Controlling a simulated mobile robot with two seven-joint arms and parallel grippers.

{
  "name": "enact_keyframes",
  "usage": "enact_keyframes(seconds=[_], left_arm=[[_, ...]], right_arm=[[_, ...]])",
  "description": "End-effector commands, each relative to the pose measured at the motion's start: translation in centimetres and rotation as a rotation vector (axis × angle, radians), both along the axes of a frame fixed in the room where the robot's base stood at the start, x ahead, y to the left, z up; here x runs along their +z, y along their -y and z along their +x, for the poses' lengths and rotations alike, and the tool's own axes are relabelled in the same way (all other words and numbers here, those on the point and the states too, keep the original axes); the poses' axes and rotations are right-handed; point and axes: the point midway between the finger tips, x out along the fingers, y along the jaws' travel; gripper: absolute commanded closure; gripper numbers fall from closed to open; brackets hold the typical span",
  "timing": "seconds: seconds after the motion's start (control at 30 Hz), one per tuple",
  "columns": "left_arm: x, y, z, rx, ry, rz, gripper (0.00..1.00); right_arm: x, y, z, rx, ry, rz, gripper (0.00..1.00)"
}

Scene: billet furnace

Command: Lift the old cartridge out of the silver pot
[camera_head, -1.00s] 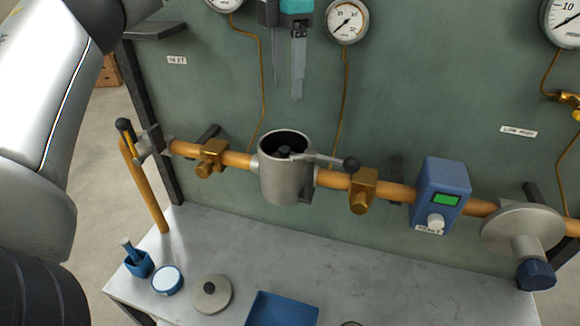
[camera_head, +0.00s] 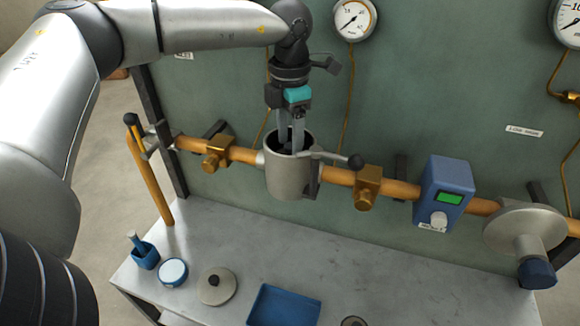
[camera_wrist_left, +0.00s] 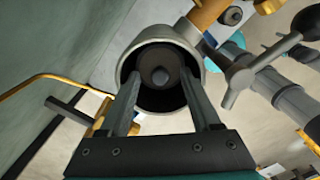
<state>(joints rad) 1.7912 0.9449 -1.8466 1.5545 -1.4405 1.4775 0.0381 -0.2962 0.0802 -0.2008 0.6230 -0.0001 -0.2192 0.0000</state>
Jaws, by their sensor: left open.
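The silver pot (camera_head: 290,180) sits upright in the orange pipe line, its mouth open. My left gripper (camera_head: 291,150) comes from above, pointing down, with its two fingertips at the pot's mouth. In the left wrist view the old cartridge (camera_wrist_left: 158,66) is a dark round body with a grey knob, inside the silver pot (camera_wrist_left: 125,62). The open fingers of my left gripper (camera_wrist_left: 160,82) reach toward it, one on each side of the knob. They hold nothing, and I cannot tell if they touch it. My right gripper is out of view.
On the bench are a round lid (camera_head: 217,287), a blue tray (camera_head: 284,306) and a blue cup (camera_head: 146,256).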

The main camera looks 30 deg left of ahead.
Motion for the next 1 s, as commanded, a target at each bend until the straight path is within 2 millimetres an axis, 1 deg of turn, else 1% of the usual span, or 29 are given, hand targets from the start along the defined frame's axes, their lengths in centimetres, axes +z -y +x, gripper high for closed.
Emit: enact_keyframes(seconds=[0.2, 0.77, 1.0], left_arm=[[-0.05, 0.04, 0.01, -0.001, 0.0, 0.0, 0.37], [0.0, 0.04, 0.02, -0.001, 0.0, 0.0, 1.0], [0.01, 0.04, 0.02, -0.001, 0.0, 0.0, 1.0]], right_arm=[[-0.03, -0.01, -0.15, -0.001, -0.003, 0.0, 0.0], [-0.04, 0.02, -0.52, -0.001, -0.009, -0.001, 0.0], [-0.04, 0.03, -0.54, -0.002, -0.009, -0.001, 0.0]])
